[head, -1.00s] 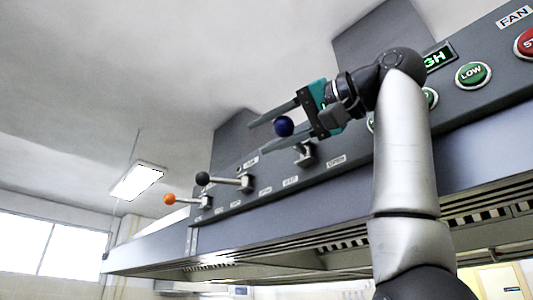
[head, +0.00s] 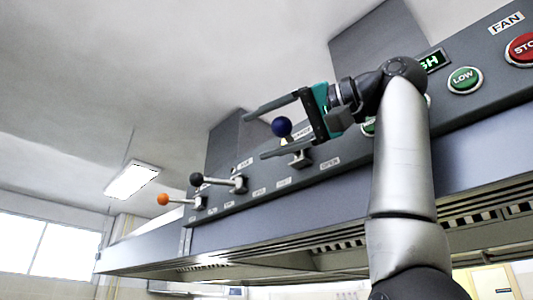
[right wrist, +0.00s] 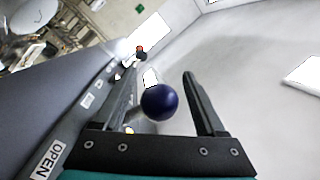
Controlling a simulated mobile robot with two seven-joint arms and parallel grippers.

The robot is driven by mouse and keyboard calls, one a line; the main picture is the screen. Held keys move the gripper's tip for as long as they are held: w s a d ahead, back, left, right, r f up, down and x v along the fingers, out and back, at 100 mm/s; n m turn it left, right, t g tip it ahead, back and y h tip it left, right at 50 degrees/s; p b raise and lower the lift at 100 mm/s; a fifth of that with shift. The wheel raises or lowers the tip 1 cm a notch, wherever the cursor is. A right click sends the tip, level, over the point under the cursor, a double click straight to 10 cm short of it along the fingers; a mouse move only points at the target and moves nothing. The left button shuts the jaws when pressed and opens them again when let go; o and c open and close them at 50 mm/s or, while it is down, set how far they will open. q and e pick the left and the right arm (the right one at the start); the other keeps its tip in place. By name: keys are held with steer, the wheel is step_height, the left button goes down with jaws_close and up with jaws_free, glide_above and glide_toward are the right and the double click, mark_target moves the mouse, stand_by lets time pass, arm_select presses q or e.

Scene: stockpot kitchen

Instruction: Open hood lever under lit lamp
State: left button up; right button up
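The hood's front panel carries three levers with ball knobs. The dark blue knob (head: 281,127) is on the nearest lever, the black knob (head: 196,179) on the middle one and the orange knob (head: 163,199) on the farthest. My right gripper (head: 254,137) is open, with its fingers on either side of the blue knob, apart from it. In the right wrist view the blue knob (right wrist: 160,102) sits between the spread fingers, with a gap to the right finger. A small pale yellow glow (right wrist: 129,129) shows beside it; I cannot tell which lever it belongs to. My left gripper is out of view.
An OPEN label (head: 330,163) is on the panel right of the blue lever. Farther right are the green LOW button (head: 465,81), a red stop button (head: 525,48) and a green display (head: 431,62). Free air lies left of the gripper.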

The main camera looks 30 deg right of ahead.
mark_target(291, 123)
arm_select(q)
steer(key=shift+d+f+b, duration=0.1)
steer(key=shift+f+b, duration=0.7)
arm_select(e)
steer(key=shift+v, duration=3.8)
